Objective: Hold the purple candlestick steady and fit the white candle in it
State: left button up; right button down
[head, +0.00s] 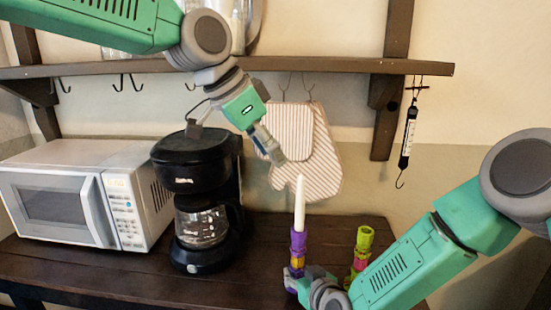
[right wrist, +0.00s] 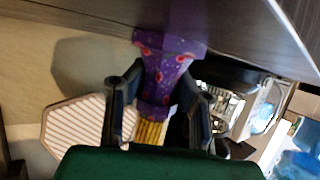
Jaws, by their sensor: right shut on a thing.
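The purple candlestick (head: 298,243) stands upright on the dark table; it also shows upside down in the right wrist view (right wrist: 166,62), with red spots and a yellow ribbed part. The white candle (head: 299,203) stands upright in its top; how deep it sits cannot be told. My right gripper (head: 296,276) is shut around the candlestick's lower part, a finger on each side in the right wrist view. My left gripper (head: 238,146) is open and empty, its fingers spread wide, above and left of the candle and apart from it. The candle is out of sight in the right wrist view.
A green candlestick (head: 364,239) stands just right, partly behind my right arm. A black coffee maker (head: 196,165) and a white microwave (head: 75,195) stand left. A striped mitt (head: 322,170) hangs behind the candle. A wooden shelf (head: 330,69) with hooks runs above.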

jog(key=shift+s+f, duration=0.3)
jog(key=shift+f, duration=0.15)
jog(key=c, duration=1.4)
grip_release()
jog(key=shift+c, duration=0.2)
jog(key=shift+o, duration=0.8)
jog(key=shift+w, duration=0.1)
jog(key=shift+w+r, duration=0.1)
jog(key=shift+w, duration=0.05)
jog(key=shift+r, duration=0.1)
